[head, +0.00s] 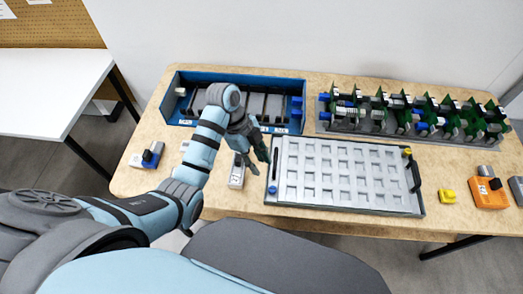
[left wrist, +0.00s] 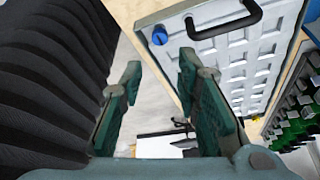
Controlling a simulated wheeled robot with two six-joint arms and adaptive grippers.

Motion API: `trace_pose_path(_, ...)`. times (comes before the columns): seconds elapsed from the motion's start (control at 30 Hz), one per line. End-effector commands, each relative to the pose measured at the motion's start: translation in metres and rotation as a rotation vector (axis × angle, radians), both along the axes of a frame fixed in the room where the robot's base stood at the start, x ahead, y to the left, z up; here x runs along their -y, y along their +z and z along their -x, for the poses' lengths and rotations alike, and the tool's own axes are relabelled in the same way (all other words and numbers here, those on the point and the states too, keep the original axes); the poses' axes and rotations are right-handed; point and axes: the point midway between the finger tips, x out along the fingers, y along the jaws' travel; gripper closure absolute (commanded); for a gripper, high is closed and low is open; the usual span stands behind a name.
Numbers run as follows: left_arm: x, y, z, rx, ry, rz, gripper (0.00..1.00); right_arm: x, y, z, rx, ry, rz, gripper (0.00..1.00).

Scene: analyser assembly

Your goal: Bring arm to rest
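My left arm reaches in from the left in the head view, over the front left of the wooden table (head: 140,170). My left gripper (head: 258,163) hangs beside the left end of the grey tray (head: 345,208). In the left wrist view the two green fingers of my left gripper (left wrist: 160,100) stand apart with nothing between them. The tray (left wrist: 238,62), with its black handle and blue knob, shows beyond the right finger. My right gripper is not in view.
A blue bin (head: 172,105) stands at the back left, partly behind my arm. A rack of green boards (head: 415,115) stands at the back right. A small grey device (head: 237,173) lies below my gripper. A yellow block (head: 448,196) and an orange device (head: 487,190) sit at right.

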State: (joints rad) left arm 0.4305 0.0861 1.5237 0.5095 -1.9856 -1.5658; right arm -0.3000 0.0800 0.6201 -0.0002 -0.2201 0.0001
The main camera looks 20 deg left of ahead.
Motion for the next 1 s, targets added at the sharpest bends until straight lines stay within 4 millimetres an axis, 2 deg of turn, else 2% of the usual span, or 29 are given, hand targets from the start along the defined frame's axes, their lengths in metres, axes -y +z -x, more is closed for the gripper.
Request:
trace_pose_path(0.23,0.0,-0.001,0.001,-0.001,0.005,-0.001,0.7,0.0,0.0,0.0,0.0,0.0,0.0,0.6)
trace_pose_path(0.33,-0.005,-0.014,0.013,-0.017,0.107,-0.034,0.7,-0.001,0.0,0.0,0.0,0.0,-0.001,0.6)
trace_pose_path(0.5,-0.03,-0.051,0.067,-0.055,0.563,-0.154,0.7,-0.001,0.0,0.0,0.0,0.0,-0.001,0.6)
trace_pose_path(0.63,-0.05,-0.06,0.112,-0.045,0.931,-0.204,0.7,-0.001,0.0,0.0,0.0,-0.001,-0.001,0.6)
trace_pose_path(0.77,-0.066,-0.054,0.149,-0.019,1.233,-0.209,0.7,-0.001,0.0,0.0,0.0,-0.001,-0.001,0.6)
trace_pose_path(1.0,-0.088,-0.021,0.202,0.04,1.675,-0.136,0.7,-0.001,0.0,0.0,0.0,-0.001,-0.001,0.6)
